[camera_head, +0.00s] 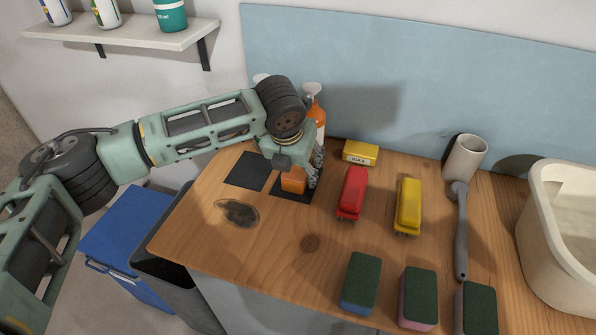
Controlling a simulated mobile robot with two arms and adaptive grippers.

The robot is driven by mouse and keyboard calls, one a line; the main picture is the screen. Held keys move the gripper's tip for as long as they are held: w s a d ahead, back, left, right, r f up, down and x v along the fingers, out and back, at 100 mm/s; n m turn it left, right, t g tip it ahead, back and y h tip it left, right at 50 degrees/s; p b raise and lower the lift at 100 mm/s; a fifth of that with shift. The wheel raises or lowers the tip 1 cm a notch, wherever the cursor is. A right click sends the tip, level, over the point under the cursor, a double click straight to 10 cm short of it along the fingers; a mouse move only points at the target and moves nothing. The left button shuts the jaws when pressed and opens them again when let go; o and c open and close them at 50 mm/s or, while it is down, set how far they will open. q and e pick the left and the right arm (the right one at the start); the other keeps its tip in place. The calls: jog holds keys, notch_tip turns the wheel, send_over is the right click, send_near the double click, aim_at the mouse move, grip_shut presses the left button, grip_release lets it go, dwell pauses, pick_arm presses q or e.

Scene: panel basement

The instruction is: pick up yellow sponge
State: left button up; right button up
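My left gripper (305,176) points down at the back left of the wooden counter, right at an orange block (293,181). The block stands on a dark square pad (297,197). Dark fingers show on the block's right side; the gripper body hides the rest, so I cannot tell whether they grip it. No plainly yellow sponge shows. Sponges with dark green tops lie along the front: a blue one (359,284), a pink one (418,297) and one with a greyish side (476,309). My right gripper is not in view.
A red brush (351,194), a yellow brush (408,205) and a yellow WAX box (360,152) are right of the gripper. An orange bottle (317,111) stands behind it. A grey cup (465,157), grey long-handled tool (460,230) and cream basin (555,235) are farther right. The left-front counter is mostly clear.

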pick_arm(q)
jog(key=c, duration=0.5)
jog(key=shift+c, duration=0.2)
jog(key=shift+b, duration=0.7)
notch_tip(320, 180, up, 5)
jog(key=shift+w+f, duration=0.1)
jog(key=s+d+r, duration=0.2)
jog(key=d+r, duration=0.1)
jog(key=d, duration=0.2)
jog(key=s+d+r+b, duration=0.1)
jog(key=s+d+r, duration=0.2)
jog(key=d, duration=0.2)
jog(key=shift+d+r, duration=0.3)
jog(key=shift+r, duration=0.05)
jog(key=shift+s, duration=0.1)
